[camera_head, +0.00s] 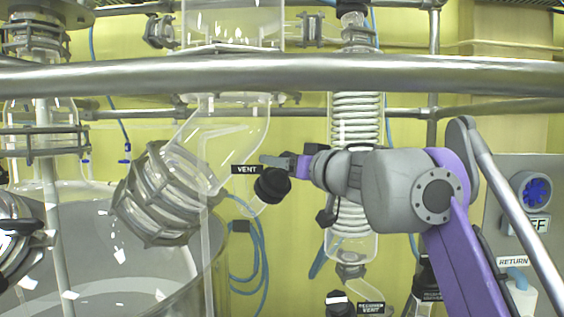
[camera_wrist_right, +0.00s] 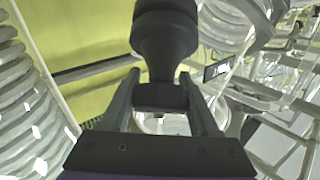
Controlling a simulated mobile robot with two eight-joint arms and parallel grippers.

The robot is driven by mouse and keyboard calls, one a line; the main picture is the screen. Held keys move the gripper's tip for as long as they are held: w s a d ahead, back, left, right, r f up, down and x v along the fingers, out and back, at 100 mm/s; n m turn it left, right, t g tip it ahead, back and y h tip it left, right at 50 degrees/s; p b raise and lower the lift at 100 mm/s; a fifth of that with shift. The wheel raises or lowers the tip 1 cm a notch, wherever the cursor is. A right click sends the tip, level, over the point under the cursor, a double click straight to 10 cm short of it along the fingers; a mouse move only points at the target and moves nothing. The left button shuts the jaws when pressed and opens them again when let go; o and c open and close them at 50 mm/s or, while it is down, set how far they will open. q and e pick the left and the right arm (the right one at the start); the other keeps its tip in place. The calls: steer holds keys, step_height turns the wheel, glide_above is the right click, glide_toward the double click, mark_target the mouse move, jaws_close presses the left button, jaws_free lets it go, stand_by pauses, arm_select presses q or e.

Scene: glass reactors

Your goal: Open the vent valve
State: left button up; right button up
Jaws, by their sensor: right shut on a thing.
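The vent valve is a black knob (camera_head: 272,185) on a short clear glass side arm, beside a black "VENT" label (camera_head: 246,169) in the head view. My right gripper (camera_head: 272,163) reaches it from the right. In the right wrist view the black valve handle (camera_wrist_right: 165,40) stands between the two fingers of my right gripper (camera_wrist_right: 162,92), which are shut on its narrower lower part. How far the valve is turned cannot be told. I do not make out my left gripper.
A thick metal rail (camera_head: 280,75) crosses in front. A glass coil condenser (camera_head: 355,120) stands behind my right arm. A clamped glass joint (camera_head: 165,195) lies left of the valve. A second vent label (camera_head: 371,308) is lower down. Blue hoses (camera_head: 262,255) hang below.

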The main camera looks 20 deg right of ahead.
steer(key=shift+c, duration=1.1)
arm_select(q)
steer(key=shift+w+r, duration=0.1)
steer(key=shift+r, duration=0.1)
arm_select(e)
steer(key=shift+n+y, duration=0.3)
steer(key=shift+n, duration=0.1)
